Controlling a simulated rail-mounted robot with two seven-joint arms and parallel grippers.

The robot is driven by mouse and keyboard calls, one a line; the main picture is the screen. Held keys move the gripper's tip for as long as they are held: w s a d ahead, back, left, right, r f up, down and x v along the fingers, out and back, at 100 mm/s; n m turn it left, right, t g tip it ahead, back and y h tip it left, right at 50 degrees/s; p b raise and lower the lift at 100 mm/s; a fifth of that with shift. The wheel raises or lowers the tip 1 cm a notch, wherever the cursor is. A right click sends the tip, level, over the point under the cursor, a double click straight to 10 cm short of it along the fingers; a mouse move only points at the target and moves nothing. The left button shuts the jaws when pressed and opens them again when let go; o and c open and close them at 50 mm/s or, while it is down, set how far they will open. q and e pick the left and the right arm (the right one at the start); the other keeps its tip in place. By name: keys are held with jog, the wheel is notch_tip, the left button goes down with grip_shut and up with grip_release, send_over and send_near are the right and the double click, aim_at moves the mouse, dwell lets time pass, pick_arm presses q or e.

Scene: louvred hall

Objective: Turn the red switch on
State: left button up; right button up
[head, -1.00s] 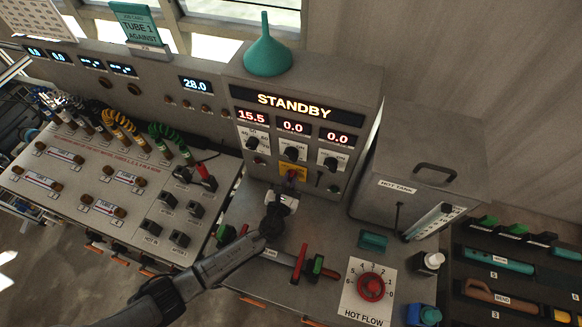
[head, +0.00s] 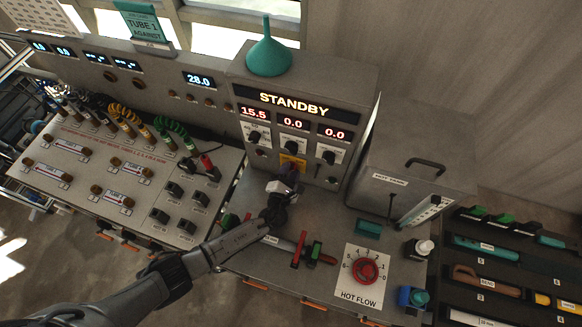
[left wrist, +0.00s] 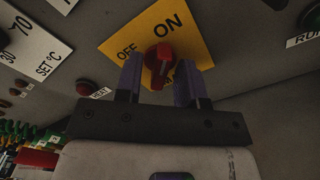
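The red switch (left wrist: 160,62) is a rotary knob on a yellow plate (left wrist: 196,32) marked OFF and ON. In the left wrist view its raised grip stands nearly upright in the picture, between the two words. In the head view the yellow plate (head: 292,161) sits low on the STANDBY panel, and my gripper hides the knob. My left gripper (head: 287,172) is at the plate. In the left wrist view its fingers (left wrist: 160,82) are apart, one on each side of the knob. I cannot tell whether they touch it. My right gripper is not in view.
The STANDBY panel (head: 351,109) has small dials and buttons beside the switch, including a HEAT button (left wrist: 83,88). A red HOT FLOW dial (head: 366,271) and a red-green fixture (head: 314,253) are on the bench below. A hot tank (head: 415,175) stands right.

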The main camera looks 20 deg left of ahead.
pick_arm(q)
jog(key=shift+o, duration=0.5)
jog(key=shift+s, duration=0.1)
jog(key=s+p, duration=0.1)
jog(key=s, duration=0.2)
jog(key=shift+s+d+p, duration=0.1)
jog(key=shift+s+p, duration=0.2)
jog(key=shift+s, duration=0.1)
